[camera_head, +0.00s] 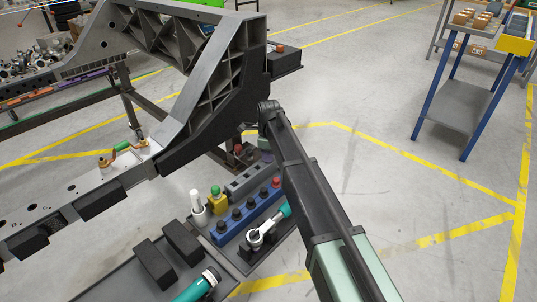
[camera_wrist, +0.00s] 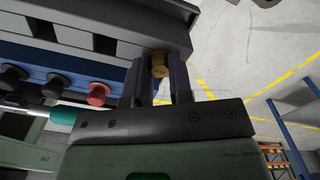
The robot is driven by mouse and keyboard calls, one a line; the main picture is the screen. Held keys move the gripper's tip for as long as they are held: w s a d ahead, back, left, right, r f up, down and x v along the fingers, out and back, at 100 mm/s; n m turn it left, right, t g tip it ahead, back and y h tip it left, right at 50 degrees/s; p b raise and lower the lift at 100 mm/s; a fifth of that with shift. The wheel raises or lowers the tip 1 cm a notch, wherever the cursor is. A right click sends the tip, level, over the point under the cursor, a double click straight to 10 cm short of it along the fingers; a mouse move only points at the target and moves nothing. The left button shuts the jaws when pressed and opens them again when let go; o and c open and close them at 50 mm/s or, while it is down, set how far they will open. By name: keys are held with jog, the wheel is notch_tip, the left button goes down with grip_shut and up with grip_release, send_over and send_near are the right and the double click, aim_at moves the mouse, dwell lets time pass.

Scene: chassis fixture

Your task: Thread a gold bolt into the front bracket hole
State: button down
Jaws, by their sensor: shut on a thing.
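In the wrist view a gold bolt (camera_wrist: 158,66) sits between the two dark fingers of my gripper (camera_wrist: 159,76), which is shut on it. The bolt is beside the end of a grey slotted block (camera_wrist: 95,22); I cannot tell whether it touches the block. In the head view my gripper (camera_head: 263,148) is mostly hidden behind my arm, near the right end of the same grey block (camera_head: 245,182). The grey chassis with its ribbed bracket (camera_head: 205,88) stands at upper left, beyond the gripper. I cannot make out the front bracket hole.
A blue socket rack (camera_head: 245,218) with black and red knobs, a ratchet (camera_head: 262,234) and small bottles (camera_head: 198,206) stand close to my gripper. Black pads (camera_head: 102,200) line the chassis rail. A blue-legged cart (camera_head: 462,104) stands at upper right. The floor between is clear.

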jog(key=shift+r+p, duration=2.75)
jog(key=shift+r, duration=0.1)
